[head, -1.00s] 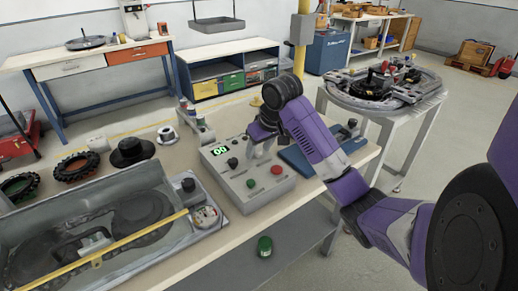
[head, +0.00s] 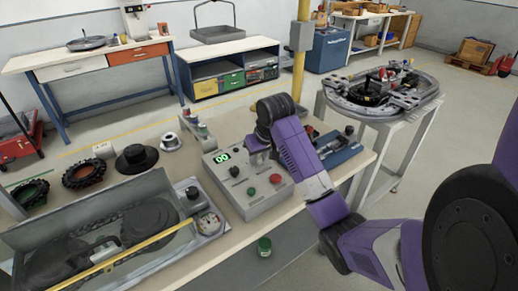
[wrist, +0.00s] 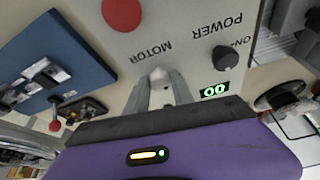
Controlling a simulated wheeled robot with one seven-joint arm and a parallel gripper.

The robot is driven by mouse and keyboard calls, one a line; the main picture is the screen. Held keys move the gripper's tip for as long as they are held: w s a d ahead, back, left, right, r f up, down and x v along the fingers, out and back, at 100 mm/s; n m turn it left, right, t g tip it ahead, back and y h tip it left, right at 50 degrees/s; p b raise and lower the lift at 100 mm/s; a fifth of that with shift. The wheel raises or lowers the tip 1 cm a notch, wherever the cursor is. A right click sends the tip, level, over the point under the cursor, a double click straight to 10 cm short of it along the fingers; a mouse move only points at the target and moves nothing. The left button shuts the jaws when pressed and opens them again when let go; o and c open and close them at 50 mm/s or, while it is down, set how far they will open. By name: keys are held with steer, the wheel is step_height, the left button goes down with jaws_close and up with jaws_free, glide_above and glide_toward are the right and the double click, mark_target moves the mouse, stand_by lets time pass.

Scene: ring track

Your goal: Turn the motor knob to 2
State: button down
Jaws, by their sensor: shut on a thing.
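The grey control box (head: 257,204) stands on the bench. My gripper (wrist: 160,84) is over its panel, with both fingers down at the spot marked MOTOR. The fingers are shut on the motor knob (wrist: 158,75), mostly hidden between them, so its pointer cannot be read. The display (head: 221,157) reads 00, also in the wrist view (wrist: 215,90). The black POWER knob (wrist: 226,58) is beside the motor knob, toward the display. The red button (head: 275,178) and green button (head: 251,191) sit at the panel's near side.
A blue tray (head: 338,154) with small parts lies right of the box. A green cap-like thing (head: 264,247) is below the bench edge. A ring track (head: 385,90) stands on a table behind.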

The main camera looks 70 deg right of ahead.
mark_target(256, 172)
steer(key=m+p, duration=0.2)
steer(key=p, duration=0.1)
steer(key=m+g+h+p, duration=0.1)
steer(key=shift+w+a+r+p, duration=0.1)
steer(key=shift+a+r+p, duration=0.05)
steer(key=shift+r+p, duration=0.15)
steer(key=shift+f+m+g+p, duration=0.15)
steer(key=shift+m+g+p, duration=0.15)
steer(key=shift+m+p, duration=0.5)
steer(key=shift+f+m+g+p, duration=0.1)
steer(key=shift+m+g+p, duration=0.2)
steer(key=shift+m+p, duration=0.5)
steer(key=shift+m+h, duration=0.3)
steer(key=shift+m, duration=0.2)
steer(key=c, duration=1.1)
jaws_free()
steer(key=shift+w+r, duration=0.1)
steer(key=b+v, duration=0.1)
steer(key=v, duration=0.6)
steer(key=shift+a+r, duration=0.1)
steer(key=shift+r, duration=0.15)
